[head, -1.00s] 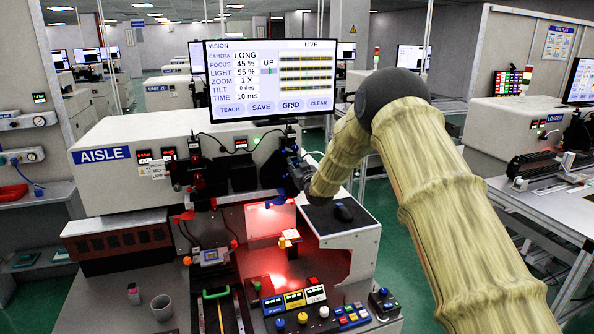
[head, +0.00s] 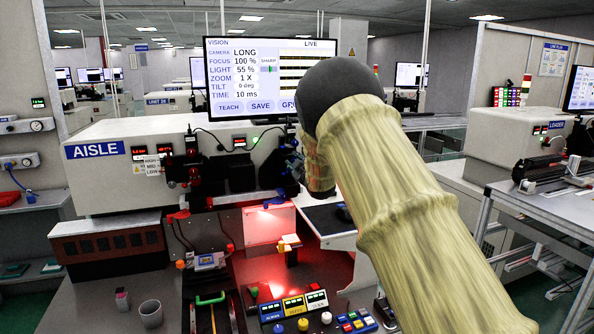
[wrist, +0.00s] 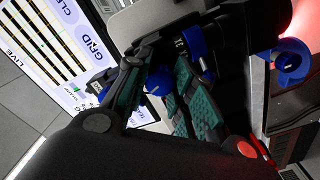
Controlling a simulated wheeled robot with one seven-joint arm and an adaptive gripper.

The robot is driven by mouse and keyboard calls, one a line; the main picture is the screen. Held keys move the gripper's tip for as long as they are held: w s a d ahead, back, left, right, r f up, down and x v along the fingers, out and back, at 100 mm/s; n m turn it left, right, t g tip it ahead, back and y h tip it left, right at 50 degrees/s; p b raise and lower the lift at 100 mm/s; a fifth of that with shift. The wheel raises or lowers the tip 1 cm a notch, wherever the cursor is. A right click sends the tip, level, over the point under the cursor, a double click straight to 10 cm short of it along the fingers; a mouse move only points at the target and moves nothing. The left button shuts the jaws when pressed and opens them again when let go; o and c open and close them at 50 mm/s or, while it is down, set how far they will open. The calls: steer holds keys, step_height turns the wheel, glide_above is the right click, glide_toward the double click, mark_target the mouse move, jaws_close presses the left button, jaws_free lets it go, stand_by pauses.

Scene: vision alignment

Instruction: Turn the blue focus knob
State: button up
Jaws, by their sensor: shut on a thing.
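In the wrist view my gripper (wrist: 165,72) has its dark fingers with teal ribbed pads closed around a blue knob (wrist: 157,82). Part of the knob shows between the pads; the rest is hidden by the fingers. In the head view my arm covers most of the gripper and the knob, at the right end of the machine front. The monitor (head: 258,116) reads FOCUS 100 %, LIGHT 55 % and SHARP beside a small indicator. My arm hides the monitor's lower right.
Another blue knob (wrist: 290,62) sits at the right of the wrist view. The white AISLE machine housing (head: 110,190) stands behind the bench. Below are a red-lit work area, a control panel (head: 294,304) and a grey cup (head: 151,314).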

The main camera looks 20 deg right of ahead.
steer(key=shift+f+n, duration=0.1)
steer(key=shift+n, duration=0.2)
steer(key=o, duration=1.1)
steer(key=shift+c, duration=0.2)
steer(key=shift+s, duration=0.1)
steer(key=s, duration=1.1)
steer(key=shift+s+d, duration=0.25)
steer(key=shift+s, duration=0.15)
